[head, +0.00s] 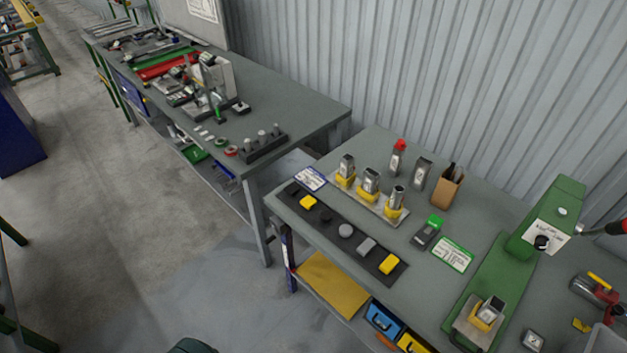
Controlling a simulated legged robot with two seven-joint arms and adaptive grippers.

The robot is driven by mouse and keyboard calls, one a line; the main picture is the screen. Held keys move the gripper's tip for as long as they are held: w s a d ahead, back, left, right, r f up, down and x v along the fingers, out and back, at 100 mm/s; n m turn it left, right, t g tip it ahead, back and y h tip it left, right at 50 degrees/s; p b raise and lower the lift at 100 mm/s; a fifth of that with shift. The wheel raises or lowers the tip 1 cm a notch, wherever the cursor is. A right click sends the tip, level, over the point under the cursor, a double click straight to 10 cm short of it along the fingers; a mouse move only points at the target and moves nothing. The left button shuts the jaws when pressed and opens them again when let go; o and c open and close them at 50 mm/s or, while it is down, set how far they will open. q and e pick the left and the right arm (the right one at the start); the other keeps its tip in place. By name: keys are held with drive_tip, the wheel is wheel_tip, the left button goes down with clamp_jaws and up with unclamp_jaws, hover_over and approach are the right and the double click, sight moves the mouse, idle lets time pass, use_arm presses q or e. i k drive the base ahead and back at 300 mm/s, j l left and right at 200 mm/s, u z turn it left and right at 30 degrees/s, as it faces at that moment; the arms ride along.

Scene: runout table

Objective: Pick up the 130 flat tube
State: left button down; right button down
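Several grey metal pieces that look like tubes stand on the near workbench (480,215). Three of them, a left one (347,164), a middle one (370,182) and a right one (396,198), stand upright in yellow holders on a pale tray. A flat grey piece with a light label (421,172) stands upright behind the tray. Another grey piece (491,308) sits in a yellow holder on the green press at the front right. The labels are too small to read, so I cannot tell which is the 130 flat tube. Neither gripper is in view.
A dark strip (320,215) with yellow and grey pieces lies along the bench's front edge. A red-topped bottle (397,157), a brown box (448,188) and a green-white card (453,254) stand or lie nearby. The green press (545,220) rises at right.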

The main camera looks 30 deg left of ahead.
sight(370, 183)
drive_tip(key=u, duration=0.55)
drive_tip(key=i+j, duration=0.1)
drive_tip(key=i+j+z, duration=0.15)
drive_tip(key=j, duration=0.15)
drive_tip(key=i+j+z, duration=0.15)
drive_tip(key=j, duration=0.15)
drive_tip(key=i+j+z, duration=0.15)
drive_tip(key=j, duration=0.15)
drive_tip(key=j+z, duration=0.2)
drive_tip(key=i+j, duration=0.05)
drive_tip(key=j, duration=0.05)
